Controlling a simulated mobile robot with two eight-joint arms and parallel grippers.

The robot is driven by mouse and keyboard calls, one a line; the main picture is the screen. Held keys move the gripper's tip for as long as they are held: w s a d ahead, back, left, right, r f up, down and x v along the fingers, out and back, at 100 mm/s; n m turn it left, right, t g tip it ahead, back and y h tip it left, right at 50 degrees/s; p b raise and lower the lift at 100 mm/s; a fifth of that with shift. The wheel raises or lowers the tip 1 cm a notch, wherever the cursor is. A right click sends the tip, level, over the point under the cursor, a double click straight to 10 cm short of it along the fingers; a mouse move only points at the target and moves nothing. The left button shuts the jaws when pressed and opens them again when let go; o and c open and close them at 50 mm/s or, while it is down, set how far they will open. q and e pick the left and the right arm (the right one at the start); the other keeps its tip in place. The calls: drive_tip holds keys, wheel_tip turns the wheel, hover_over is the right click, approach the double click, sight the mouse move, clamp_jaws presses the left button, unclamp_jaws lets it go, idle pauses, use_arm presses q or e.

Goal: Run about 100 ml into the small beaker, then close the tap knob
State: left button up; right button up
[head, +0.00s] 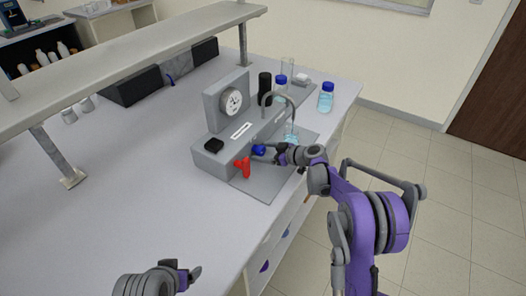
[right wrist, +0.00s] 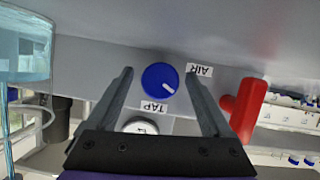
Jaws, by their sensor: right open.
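The blue tap knob (right wrist: 160,79) sits on the rig's grey front between labels reading TAP and AIR; its white mark points between them, toward lower right in the right wrist view. It also shows in the head view (head: 258,150). My right gripper (right wrist: 158,76) is open, its fingers on either side of the knob; contact cannot be told. A glass beaker (head: 291,134) with light blue liquid stands below the curved spout (head: 280,97); it also shows in the right wrist view (right wrist: 25,55). Its graduations are not readable. My left gripper (head: 192,274) is low over the bench front, opening unclear.
A red handle (head: 242,167) sticks out beside the knob. The rig carries a round gauge (head: 231,102). A blue-capped bottle (head: 326,97) and a black cylinder (head: 265,85) stand behind. A raised shelf (head: 130,55) crosses the bench. The bench's left front is clear.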

drive_tip(key=shift+a, duration=0.1)
clamp_jaws()
drive_tip(key=shift+w, duration=0.1)
idle(0.3)
use_arm(q)
drive_tip(key=shift+s+f, duration=0.1)
drive_tip(key=shift+f, duration=0.15)
use_arm(e)
drive_tip(key=shift+f+m+g+y, duration=0.1)
drive_tip(key=shift+m+g+y, duration=0.4)
drive_tip(key=shift+m, duration=0.6)
use_arm(q)
drive_tip(key=shift+s+f+b, duration=0.2)
drive_tip(key=shift+f+b, duration=0.25)
use_arm(e)
drive_tip(key=shift+m+g+y, duration=0.4)
drive_tip(key=shift+m+g, duration=0.3)
drive_tip(key=shift+m, duration=0.5)
unclamp_jaws()
